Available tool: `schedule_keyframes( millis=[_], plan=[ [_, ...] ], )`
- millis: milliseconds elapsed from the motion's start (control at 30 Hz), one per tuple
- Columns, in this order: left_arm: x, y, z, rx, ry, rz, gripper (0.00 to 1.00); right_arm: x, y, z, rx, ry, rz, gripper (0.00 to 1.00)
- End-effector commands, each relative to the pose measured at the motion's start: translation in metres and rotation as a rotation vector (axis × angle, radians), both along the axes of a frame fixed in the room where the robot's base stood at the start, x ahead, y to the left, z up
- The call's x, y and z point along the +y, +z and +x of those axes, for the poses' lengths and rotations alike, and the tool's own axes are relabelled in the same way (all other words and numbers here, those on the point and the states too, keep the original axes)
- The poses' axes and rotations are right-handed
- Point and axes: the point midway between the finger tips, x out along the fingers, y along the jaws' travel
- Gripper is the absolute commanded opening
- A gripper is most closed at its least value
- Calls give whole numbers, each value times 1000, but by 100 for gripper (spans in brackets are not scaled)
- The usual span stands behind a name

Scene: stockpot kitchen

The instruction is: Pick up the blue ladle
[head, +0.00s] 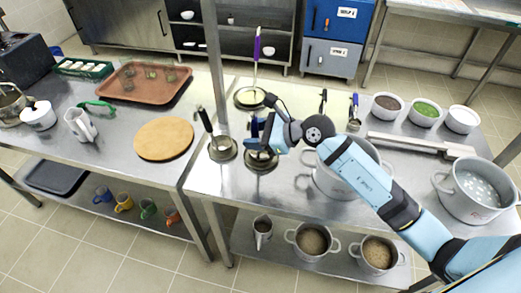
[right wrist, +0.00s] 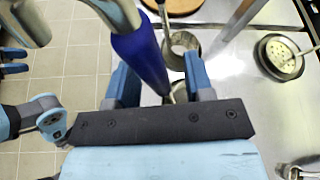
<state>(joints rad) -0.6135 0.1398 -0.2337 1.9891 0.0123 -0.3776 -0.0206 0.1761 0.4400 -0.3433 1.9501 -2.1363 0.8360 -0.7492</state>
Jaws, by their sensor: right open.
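The blue ladle shows in the right wrist view as a thick blue handle (right wrist: 140,60), standing upright and slightly tilted in the picture. Its lower end runs down behind the gripper's dark crossbar. My right gripper (right wrist: 161,84) is open, with one blue finger on each side of the handle. The handle looks nearer the left finger; I cannot tell whether they touch. In the head view my right gripper (head: 262,143) is over a round metal holder (head: 260,163) on the steel table. The gripper hides most of the ladle there.
A black-handled ladle (head: 205,119) stands close on the left, a purple-handled utensil (head: 257,46) behind. A steel post (head: 215,65) rises near them. A large pot (head: 335,180) stands under my right forearm. A round wooden board (head: 164,139) lies on the left table.

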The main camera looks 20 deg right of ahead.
Motion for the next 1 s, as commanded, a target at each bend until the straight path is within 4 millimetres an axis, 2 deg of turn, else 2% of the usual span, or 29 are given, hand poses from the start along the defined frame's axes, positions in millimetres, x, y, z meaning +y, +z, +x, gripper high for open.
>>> schedule_keyframes(
  millis=[167,367,767,1000],
  plan=[
    [-1,2,0,-4,-1,-2,43,0,0,0,0,0,0,46],
    [-1,3,1,-6,-1,-4,43,0,0,0,-1,0,1,0],
    [-1,3,1,-5,-1,-4,43,0,2,0,-2,0,1,0],
    [-1,1,0,-2,-1,-3,43,0,21,0,-6,2,0,0]
  ],
)
